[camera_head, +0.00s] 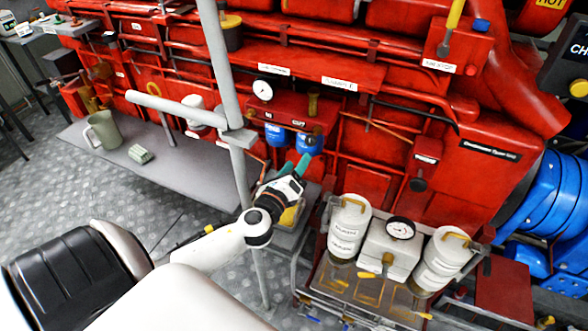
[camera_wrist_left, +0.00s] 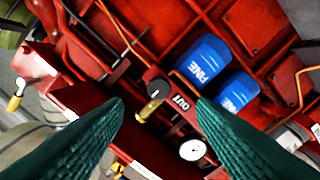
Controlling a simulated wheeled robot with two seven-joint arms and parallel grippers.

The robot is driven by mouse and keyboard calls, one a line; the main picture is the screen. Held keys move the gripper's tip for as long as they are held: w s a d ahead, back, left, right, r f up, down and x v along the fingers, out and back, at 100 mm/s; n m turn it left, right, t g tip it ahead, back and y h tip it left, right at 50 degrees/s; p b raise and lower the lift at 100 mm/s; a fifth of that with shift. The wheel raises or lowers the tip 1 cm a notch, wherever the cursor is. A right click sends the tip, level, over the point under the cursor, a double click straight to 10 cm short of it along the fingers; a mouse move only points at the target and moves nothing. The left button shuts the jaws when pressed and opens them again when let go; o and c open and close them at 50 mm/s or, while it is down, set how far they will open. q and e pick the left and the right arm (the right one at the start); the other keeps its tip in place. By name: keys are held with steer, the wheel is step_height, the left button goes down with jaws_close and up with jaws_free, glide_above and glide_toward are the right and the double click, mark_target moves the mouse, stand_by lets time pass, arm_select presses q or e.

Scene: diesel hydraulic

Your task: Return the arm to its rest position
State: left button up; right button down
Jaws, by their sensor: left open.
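My left gripper (camera_head: 297,167) reaches out from the left in the head view, in front of the red engine (camera_head: 330,75). Its two green fingers are apart with nothing between them. In the left wrist view the green fingers (camera_wrist_left: 160,125) frame a red panel with a brass-tipped valve (camera_wrist_left: 152,100) and a round gauge (camera_wrist_left: 193,149). Two blue filters (camera_head: 308,144) are just beyond the fingertips in the head view; they also show in the left wrist view (camera_wrist_left: 207,62). My right gripper is in neither view.
A grey post (camera_head: 222,70) with a crossbar stands close beside my left arm. A cart with white canisters (camera_head: 348,228) and a gauge (camera_head: 400,229) is at right. Open floor lies at left.

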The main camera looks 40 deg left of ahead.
arm_select(q)
steer(key=shift+s, duration=0.25)
stand_by(0.3)
steer(key=s+f+n+g, duration=0.3)
steer(key=s+f+n, duration=0.1)
steer(key=f, duration=0.8)
steer(key=s+f+n+g+h, duration=0.1)
steer(key=s+f+n+g, duration=0.3)
steer(key=f, duration=0.8)
steer(key=s+f+n+g, duration=0.3)
steer(key=s+f, duration=0.2)
steer(key=f, duration=0.6)
steer(key=s+d+f+n+g+h, duration=0.1)
steer(key=s+d+f+n+g, duration=0.1)
steer(key=s+f, duration=0.3)
steer(key=s+d+f+n+g+h, duration=0.1)
steer(key=s+d+f+n, duration=0.4)
steer(key=s, duration=0.9)
steer(key=s+d+f+n+g+h, duration=0.1)
steer(key=s+d+f+n+g, duration=0.2)
steer(key=s+f, duration=0.4)
steer(key=shift+s+d+n+g, duration=0.3)
steer(key=shift+s+d+n, duration=0.35)
steer(key=shift+s, duration=0.5)
steer(key=shift+d, duration=0.1)
